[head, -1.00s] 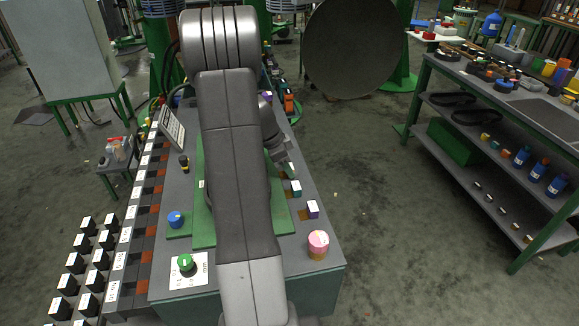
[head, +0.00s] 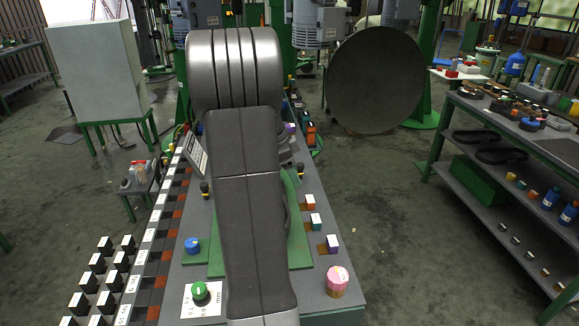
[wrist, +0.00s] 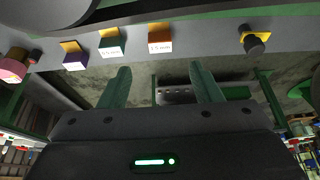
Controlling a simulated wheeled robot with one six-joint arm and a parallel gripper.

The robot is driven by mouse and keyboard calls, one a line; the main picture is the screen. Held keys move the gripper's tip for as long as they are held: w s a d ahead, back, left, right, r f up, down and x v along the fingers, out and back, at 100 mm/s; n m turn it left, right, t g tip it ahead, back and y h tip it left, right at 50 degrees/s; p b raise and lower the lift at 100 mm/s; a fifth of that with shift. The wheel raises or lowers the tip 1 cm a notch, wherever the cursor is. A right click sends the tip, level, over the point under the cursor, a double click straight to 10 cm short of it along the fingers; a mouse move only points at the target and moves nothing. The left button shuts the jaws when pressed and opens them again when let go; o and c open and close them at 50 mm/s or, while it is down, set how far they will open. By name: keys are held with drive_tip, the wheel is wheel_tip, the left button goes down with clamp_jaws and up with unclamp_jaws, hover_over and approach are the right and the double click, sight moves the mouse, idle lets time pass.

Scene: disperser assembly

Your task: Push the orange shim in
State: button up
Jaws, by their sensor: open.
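The orange shim (head: 309,202) is a small block with a white label, at the far end of a row of three along the right side of the grey bench. In the wrist view the orange shim (wrist: 160,40) shows near the top middle, beside a yellow slot. My gripper (wrist: 162,76) is open and empty, its two green fingers apart. The shim appears beyond the fingertips, between their directions, and not touched. In the head view my arm hides the gripper.
A black knob (wrist: 254,42) sits to the right in the wrist view. A large dark disc (head: 376,80) stands behind.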

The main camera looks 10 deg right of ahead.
sight(312, 198)
drive_tip(key=shift+v, duration=1.5)
drive_tip(key=shift+f, duration=0.15)
drive_tip(key=p+x, duration=0.1)
drive_tip(key=x, duration=1.2)
drive_tip(key=shift+d+p, duration=0.15)
drive_tip(key=shift+p, duration=0.15)
drive_tip(key=shift+d+f+p, duration=0.15)
drive_tip(key=shift+d+p, duration=0.6)
drive_tip(key=shift+d, duration=0.05)
drive_tip(key=shift+d+f, duration=0.1)
drive_tip(key=shift+d, duration=0.05)
